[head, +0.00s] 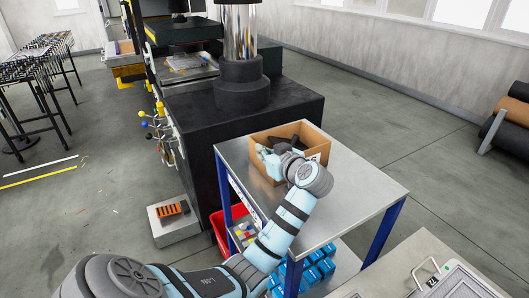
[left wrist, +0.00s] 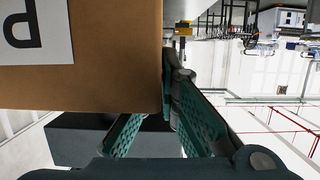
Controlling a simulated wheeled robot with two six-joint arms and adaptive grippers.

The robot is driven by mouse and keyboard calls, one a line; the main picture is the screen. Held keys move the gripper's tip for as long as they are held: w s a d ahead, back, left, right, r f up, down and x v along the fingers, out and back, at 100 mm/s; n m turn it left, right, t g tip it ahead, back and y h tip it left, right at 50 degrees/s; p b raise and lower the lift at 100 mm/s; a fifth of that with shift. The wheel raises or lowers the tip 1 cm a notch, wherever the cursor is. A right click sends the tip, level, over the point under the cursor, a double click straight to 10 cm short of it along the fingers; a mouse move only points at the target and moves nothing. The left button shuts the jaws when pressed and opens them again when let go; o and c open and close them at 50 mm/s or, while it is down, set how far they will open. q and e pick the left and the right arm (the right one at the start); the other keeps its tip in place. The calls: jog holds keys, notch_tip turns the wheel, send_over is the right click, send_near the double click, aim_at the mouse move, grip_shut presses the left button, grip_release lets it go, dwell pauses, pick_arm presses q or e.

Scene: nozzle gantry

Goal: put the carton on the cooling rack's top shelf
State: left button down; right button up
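The carton (head: 257,142) is an open brown cardboard box on the grey metal top of a blue-legged bench in the head view. A white label shows on its side. In the left wrist view the carton (left wrist: 110,90) fills the upper left, with the label's letter upside down. My left gripper (head: 274,157) is at the carton's near-left side. In the left wrist view its green fingers (left wrist: 166,95) straddle a carton wall and look shut on it; one fingertip is hidden behind the cardboard. My right gripper is out of view. I cannot clearly pick out the cooling rack.
The bench top (head: 365,190) is bare right of the carton. Blue items (head: 318,266) lie on its lower shelf. A black machine base (head: 200,110) with a shiny column stands behind. A red bin (head: 222,232) and a grey box (head: 174,222) are at the left. A panel (head: 455,282) is front right.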

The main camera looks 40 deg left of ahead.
pick_arm(q)
jog(key=c, duration=1.8)
grip_release()
jog(key=shift+d, duration=0.1)
jog(key=b+v, duration=0.1)
jog(key=v, duration=1.1)
jog(key=shift+s, duration=0.1)
